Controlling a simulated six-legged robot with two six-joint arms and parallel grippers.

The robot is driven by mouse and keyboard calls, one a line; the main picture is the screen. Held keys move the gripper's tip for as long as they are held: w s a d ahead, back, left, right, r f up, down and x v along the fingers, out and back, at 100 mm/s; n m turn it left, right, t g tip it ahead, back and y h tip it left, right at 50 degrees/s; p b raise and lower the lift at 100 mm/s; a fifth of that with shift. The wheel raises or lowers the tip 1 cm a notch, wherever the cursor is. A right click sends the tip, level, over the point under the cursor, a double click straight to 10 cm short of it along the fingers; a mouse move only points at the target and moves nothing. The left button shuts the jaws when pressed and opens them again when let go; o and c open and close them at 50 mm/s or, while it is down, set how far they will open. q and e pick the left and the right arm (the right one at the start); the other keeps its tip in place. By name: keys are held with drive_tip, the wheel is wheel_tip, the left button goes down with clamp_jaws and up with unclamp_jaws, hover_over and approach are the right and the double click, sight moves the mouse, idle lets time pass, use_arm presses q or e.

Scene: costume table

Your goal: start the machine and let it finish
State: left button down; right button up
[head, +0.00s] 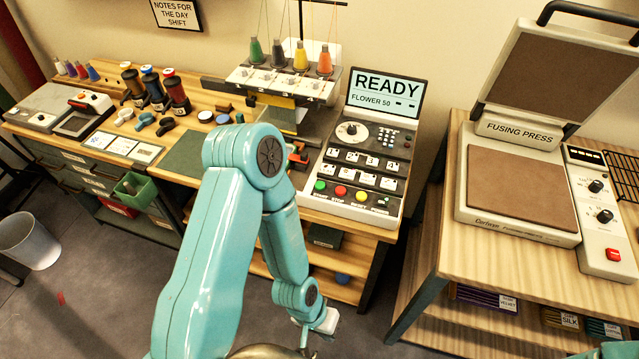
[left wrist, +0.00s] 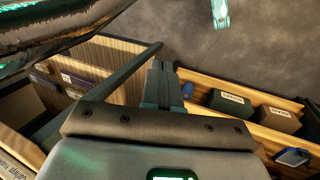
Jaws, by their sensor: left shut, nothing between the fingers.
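The embroidery machine (head: 285,84) stands at the right end of the wooden bench, with four coloured thread cones on top. Its control panel (head: 350,165) has a tilted screen (head: 385,98) reading READY, FLOWER 50. A green button (head: 320,186), a red button (head: 341,191) and a yellow button (head: 361,196) line its front edge. My left arm rises in front of the bench and bends down, its wrist low and right, below the panel and clear of it. In the left wrist view my left gripper (left wrist: 163,75) is shut and empty. My right gripper is out of view.
A fusing press (head: 520,190) with a raised lid stands on a separate table at right. Thread spools (head: 150,88) and small tools lie on the bench at left. A white bin (head: 28,240) stands on the floor. Boxes sit on shelves below.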

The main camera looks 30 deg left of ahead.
use_arm(q)
drive_tip(key=w+a+r+n+t, duration=0.2)
drive_tip(key=w+a+r+n, duration=0.2)
drive_tip(key=w+n, duration=0.45)
drive_tip(key=w+a+r+n+t, duration=0.1)
drive_tip(key=w+a+r+n, duration=0.25)
drive_tip(key=w+n, duration=0.5)
drive_tip(key=w+a+r+n+t+y, duration=0.1)
drive_tip(key=w+a+r+n+t, duration=0.1)
drive_tip(key=w+a+r, duration=0.4)
drive_tip(key=w+a+r+n+t+y, duration=0.1)
drive_tip(key=w+a+r+n+t, duration=0.2)
drive_tip(key=r, duration=0.7)
drive_tip(key=w+a, duration=0.2)
drive_tip(key=a, duration=0.1)
drive_tip(key=shift+w+a+n+t, duration=0.3)
drive_tip(key=shift+w+a+n, duration=0.05)
drive_tip(key=shift+a+n, duration=0.05)
